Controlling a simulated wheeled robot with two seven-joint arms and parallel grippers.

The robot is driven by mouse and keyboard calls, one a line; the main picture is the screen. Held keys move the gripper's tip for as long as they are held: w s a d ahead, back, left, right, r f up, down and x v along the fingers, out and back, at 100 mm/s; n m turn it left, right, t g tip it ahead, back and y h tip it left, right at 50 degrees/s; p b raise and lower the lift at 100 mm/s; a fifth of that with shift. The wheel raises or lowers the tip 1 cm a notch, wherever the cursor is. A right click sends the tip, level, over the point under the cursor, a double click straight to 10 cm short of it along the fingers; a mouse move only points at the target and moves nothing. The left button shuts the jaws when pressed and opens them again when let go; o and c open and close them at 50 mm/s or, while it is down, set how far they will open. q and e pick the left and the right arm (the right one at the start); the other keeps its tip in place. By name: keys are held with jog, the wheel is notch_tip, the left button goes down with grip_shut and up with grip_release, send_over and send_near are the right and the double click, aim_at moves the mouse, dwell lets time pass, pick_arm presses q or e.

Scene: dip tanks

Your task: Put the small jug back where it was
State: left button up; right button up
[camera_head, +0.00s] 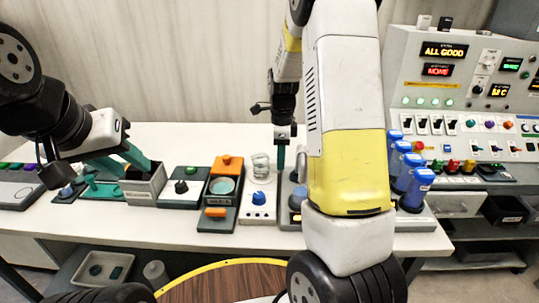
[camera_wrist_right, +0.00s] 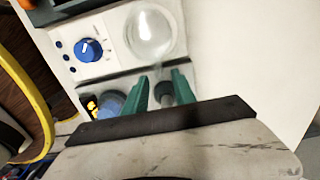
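I cannot clearly pick out a small jug. A clear glass vessel (camera_head: 261,165) stands on a white unit with a blue knob (camera_head: 259,198); it also shows from above in the right wrist view (camera_wrist_right: 150,35). My right gripper (camera_head: 281,155) points down just right of the glass. In the right wrist view its green fingers (camera_wrist_right: 160,92) are apart, with a dark grey round-topped piece (camera_wrist_right: 164,93) between them; a gap shows beside it. My left gripper (camera_head: 122,160) has its green fingers spread at a grey open box (camera_head: 146,187), with nothing seen held.
A unit with an orange knob and round teal dish (camera_head: 222,186) stands left of the glass. Blue-capped bottles (camera_head: 410,185) stand right of my right arm. A control panel (camera_head: 460,100) rises behind them. My right arm hides part of the table. The back left table is clear.

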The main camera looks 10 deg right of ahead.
jog(key=s+a+r+n+t+y, duration=0.1)
jog(key=s+r+n, duration=0.2)
jog(key=r, duration=0.5)
jog(key=s+a+r+n+t, duration=0.1)
jog(key=s+r+n, duration=0.2)
jog(key=r, duration=0.4)
jog(key=s+a+r+n+t, duration=0.2)
jog(key=s+n, duration=0.6)
jog(key=s+a+r+n+t+y, duration=0.1)
jog(key=s+a+r+n+t, duration=0.1)
jog(key=s+n, duration=0.5)
jog(key=shift+s+a+r+n, duration=0.3)
jog(key=shift+s+r+n, duration=0.15)
jog(key=shift+s, duration=0.55)
jog(key=shift+r, duration=0.1)
